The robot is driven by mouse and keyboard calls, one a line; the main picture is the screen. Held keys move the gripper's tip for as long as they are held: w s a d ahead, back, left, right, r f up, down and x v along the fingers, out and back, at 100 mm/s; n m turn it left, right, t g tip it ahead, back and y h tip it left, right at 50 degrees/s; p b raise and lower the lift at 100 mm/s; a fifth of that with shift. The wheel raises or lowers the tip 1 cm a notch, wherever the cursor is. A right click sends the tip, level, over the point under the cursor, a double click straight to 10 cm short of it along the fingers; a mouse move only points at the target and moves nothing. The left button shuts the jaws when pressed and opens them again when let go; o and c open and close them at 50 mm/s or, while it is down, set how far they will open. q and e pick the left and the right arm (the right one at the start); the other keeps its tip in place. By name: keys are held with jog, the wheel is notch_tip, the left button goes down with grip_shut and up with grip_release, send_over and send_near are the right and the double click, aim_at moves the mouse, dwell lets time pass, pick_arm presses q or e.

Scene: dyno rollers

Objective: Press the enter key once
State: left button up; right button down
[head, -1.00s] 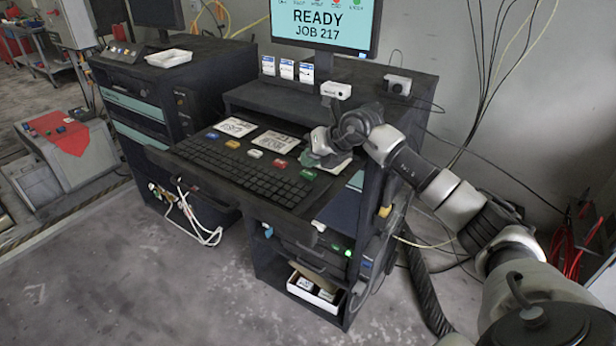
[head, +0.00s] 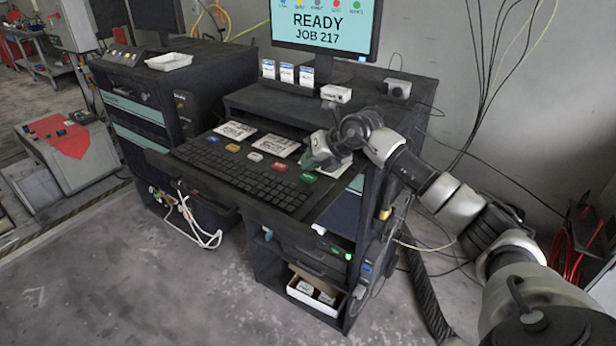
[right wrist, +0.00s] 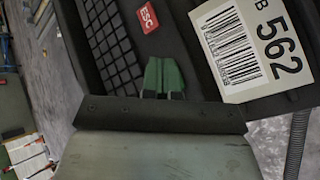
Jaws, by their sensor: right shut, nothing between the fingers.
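The black keyboard (head: 235,172) lies on the pulled-out shelf of the dark console. Along its back edge sit a blue, a yellow, a white, a red (head: 280,167) and a green key (head: 308,178). The red key reads ESC in the right wrist view (right wrist: 147,16). No enter label is legible on any key. My right gripper (head: 307,163) is shut and empty, just behind the green key. In the right wrist view its greenish fingertips (right wrist: 163,73) are together, beside the keyboard block. I cannot tell whether they touch anything. My left gripper is out of view.
Printed cards (head: 274,145) lie behind the keys; one numbered 562 (right wrist: 245,45) is right of my fingers. A small white box (head: 336,93) and several cartons stand on the upper shelf. Cables hang at right.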

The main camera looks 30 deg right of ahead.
aim_at(310, 176)
dwell(0.8)
jog(key=shift+f+b, duration=0.3)
jog(key=shift+f, duration=0.1)
jog(key=shift+f+b, duration=0.3)
jog(key=shift+f, duration=0.15)
dwell(0.5)
jog(key=shift+r, duration=0.1)
jog(key=shift+r+p, duration=0.65)
jog(key=shift+r, duration=0.1)
notch_tip(310, 176, up, 5)
jog(key=p, duration=0.3)
dwell(0.4)
dwell(0.7)
